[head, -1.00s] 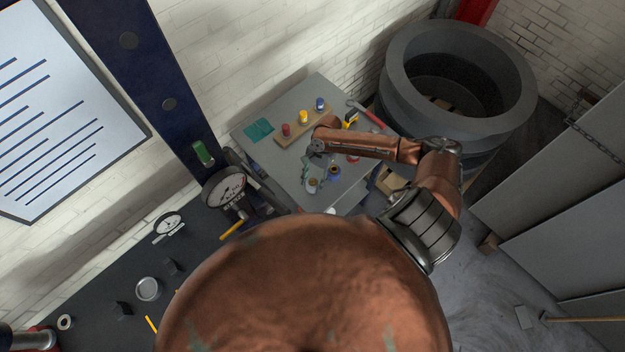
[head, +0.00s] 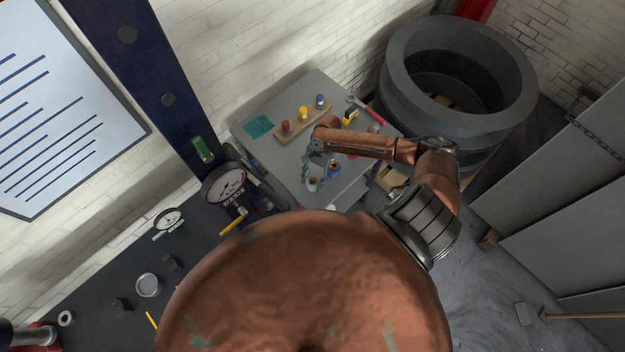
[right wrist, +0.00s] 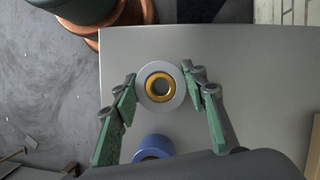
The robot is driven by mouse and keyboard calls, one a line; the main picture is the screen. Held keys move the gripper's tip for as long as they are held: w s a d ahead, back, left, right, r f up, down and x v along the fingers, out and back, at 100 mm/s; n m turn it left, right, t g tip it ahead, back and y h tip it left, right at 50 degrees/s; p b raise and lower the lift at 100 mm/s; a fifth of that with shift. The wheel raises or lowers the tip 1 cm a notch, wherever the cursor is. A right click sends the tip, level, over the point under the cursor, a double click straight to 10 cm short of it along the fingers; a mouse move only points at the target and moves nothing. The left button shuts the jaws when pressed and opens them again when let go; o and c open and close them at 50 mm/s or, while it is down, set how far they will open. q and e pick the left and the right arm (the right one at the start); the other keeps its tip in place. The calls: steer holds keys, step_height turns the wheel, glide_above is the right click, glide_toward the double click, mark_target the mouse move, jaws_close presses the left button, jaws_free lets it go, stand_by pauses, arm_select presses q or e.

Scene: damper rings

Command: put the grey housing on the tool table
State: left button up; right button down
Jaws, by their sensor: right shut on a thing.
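The grey housing (right wrist: 148,92), a round grey ring with a gold-coloured inner ring, sits between the fingertips of my right gripper (right wrist: 160,88) in the right wrist view. The fingers are shut on it from both sides. In the head view the housing (head: 312,184) shows small below my right gripper (head: 314,172), over the grey tool table (head: 262,159). I cannot tell whether its underside touches the table top. A blue housing (right wrist: 153,148) stands close by, also seen in the head view (head: 334,170). My left gripper is out of view.
A wooden block (head: 292,131) with red, yellow and blue pieces lies at the table's back, beside a teal mat (head: 258,127) and a red-handled tool (head: 368,112). Large dark rings (head: 455,125) stand right of the table. A dark bench (head: 110,270) with gauges is at left.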

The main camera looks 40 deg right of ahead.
steer(key=shift+f, duration=0.4)
stand_by(0.5)
steer(key=c, duration=1.5)
jaws_free()
steer(key=o, duration=0.4)
steer(key=shift+s+f, duration=0.1)
steer(key=v, duration=1.2)
steer(key=shift+c, duration=0.3)
jaws_close()
